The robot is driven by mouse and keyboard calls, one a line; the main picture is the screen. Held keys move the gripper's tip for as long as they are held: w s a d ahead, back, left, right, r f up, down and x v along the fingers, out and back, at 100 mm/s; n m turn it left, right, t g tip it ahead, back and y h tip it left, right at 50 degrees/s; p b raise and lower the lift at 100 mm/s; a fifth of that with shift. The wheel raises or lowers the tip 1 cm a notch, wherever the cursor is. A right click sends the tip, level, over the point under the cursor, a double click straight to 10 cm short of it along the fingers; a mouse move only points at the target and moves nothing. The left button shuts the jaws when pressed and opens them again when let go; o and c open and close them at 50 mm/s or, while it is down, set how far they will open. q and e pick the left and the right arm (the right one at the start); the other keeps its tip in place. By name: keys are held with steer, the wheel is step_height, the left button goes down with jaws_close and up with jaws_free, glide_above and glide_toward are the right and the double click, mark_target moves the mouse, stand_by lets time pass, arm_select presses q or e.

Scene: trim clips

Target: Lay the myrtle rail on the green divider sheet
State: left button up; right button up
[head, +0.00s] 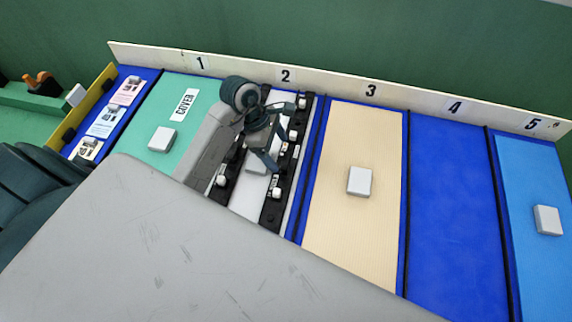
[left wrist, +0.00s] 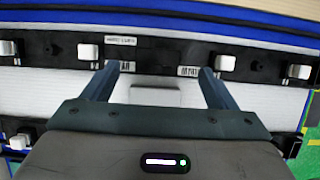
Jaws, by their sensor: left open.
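The myrtle rail (left wrist: 160,57) is a long black strip with white clips and small labels, one partly reading "MYRT". In the head view a black rail (head: 272,206) runs along the right side of lane 2. My left gripper (head: 270,150) is over lane 2, open. In the left wrist view its fingertips (left wrist: 157,74) overlap the near edge of the labelled rail; I cannot tell whether they touch it. The green divider sheet (head: 200,95) lies flat in lane 1, with a "COVER" label and a white block on it. My arm hides part of lane 2.
A second black rail (head: 229,180) lies left in lane 2. A beige sheet (head: 345,140) with a white block fills lane 3; lane 4 (head: 445,200) is bare blue. A light blue sheet (head: 530,180) lies in lane 5. A numbered white board (head: 420,101) edges the back.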

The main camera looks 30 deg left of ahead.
mark_target(285, 160)
arm_select(q)
steer(key=b+x, duration=0.1)
steer(key=x, duration=0.3)
steer(key=shift+w+b, duration=0.1)
steer(key=shift+b, duration=0.3)
steer(key=shift+d+f, duration=0.1)
steer(key=shift+f, duration=0.3)
steer(key=shift+w+d, duration=0.1)
steer(key=c, duration=1.4)
steer(key=shift+o, duration=0.2)
arm_select(e)
steer(key=shift+a+f, duration=0.25)
steer(key=shift+f, duration=0.85)
arm_select(q)
steer(key=shift+r, duration=0.1)
